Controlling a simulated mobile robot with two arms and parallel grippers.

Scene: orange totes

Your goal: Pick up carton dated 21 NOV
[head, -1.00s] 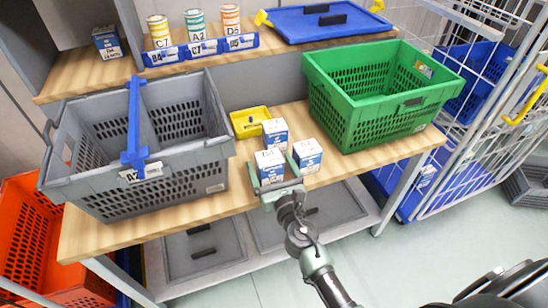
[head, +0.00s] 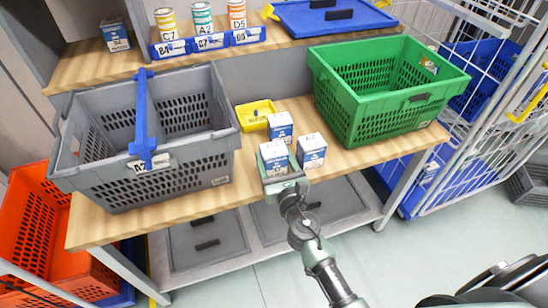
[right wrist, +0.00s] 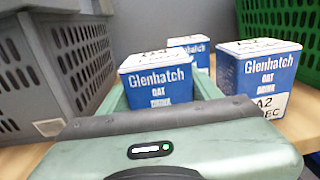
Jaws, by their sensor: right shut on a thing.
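Three blue-and-white Glenhatch oat drink cartons stand together on the wooden bench. My right gripper (head: 279,170) is shut on the front-left carton (head: 273,158), which is upright and also shows in the right wrist view (right wrist: 157,82). A second carton (head: 312,151) stands just to its right; in the right wrist view (right wrist: 256,77) its label reads A2 and part of a DEC date. A third carton (head: 281,126) stands behind, partly hidden in the right wrist view (right wrist: 190,48). The held carton's date is not legible. My left gripper is not in view.
A grey crate (head: 150,185) with a blue bar stands left of the cartons, and a green crate (head: 385,115) right. A small yellow tray (head: 243,117) sits behind them. A shelf with tins (head: 202,18) runs above. A wire cage (head: 455,150) stands at the right.

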